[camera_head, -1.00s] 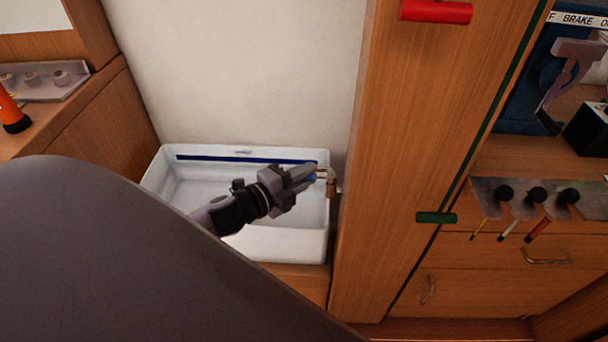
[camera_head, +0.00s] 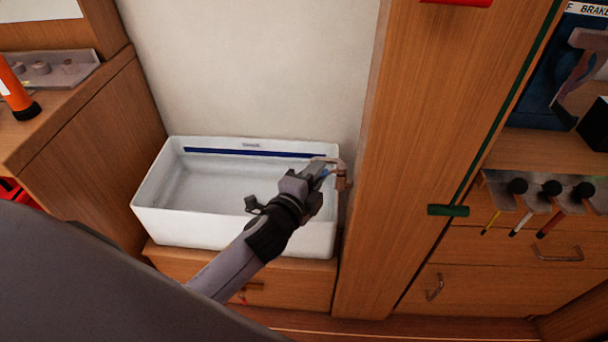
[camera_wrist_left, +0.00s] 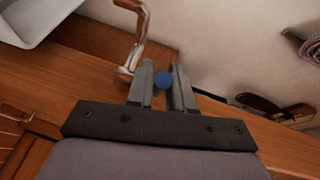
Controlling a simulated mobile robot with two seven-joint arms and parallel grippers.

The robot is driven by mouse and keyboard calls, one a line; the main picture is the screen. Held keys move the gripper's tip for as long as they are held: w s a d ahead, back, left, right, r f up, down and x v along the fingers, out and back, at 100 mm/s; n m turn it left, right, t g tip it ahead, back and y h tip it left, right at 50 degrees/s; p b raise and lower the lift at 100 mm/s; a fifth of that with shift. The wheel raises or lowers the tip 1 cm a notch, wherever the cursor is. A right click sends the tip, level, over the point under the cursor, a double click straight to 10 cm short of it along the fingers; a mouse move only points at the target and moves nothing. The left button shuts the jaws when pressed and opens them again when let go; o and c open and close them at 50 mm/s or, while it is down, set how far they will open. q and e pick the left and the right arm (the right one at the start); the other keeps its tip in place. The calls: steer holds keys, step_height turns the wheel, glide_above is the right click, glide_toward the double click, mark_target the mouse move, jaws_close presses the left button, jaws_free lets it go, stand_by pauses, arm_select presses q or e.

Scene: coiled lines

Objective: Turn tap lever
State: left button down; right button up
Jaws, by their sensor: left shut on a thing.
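A copper-coloured tap (camera_head: 342,181) stands at the right end of a white sink (camera_head: 180,226), against the wooden post. It also shows in the left wrist view as a bent pipe (camera_wrist_left: 137,38). My left gripper (camera_head: 325,168) is at the tap, over the sink's back right corner. In the left wrist view its fingers (camera_wrist_left: 163,85) are shut on the blue round end of the tap lever (camera_wrist_left: 163,79). The rest of the lever is hidden behind the fingers. My right gripper is in neither current view.
A wooden post (camera_head: 400,180) with a green handle (camera_head: 448,210) rises close to the right of the tap. The wall (camera_head: 250,70) is behind the sink. An orange torch (camera_head: 15,95) stands on the left counter. Drawers (camera_head: 480,275) are at the right.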

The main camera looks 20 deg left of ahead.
arm_select(q)
steer(key=shift+s+f+y, duration=0.15)
steer(key=shift+y, duration=0.15)
steer(key=c, duration=1.1)
jaws_free()
steer(key=s+r, duration=0.1)
steer(key=s, duration=0.6)
steer(key=shift+a+r, duration=0.1)
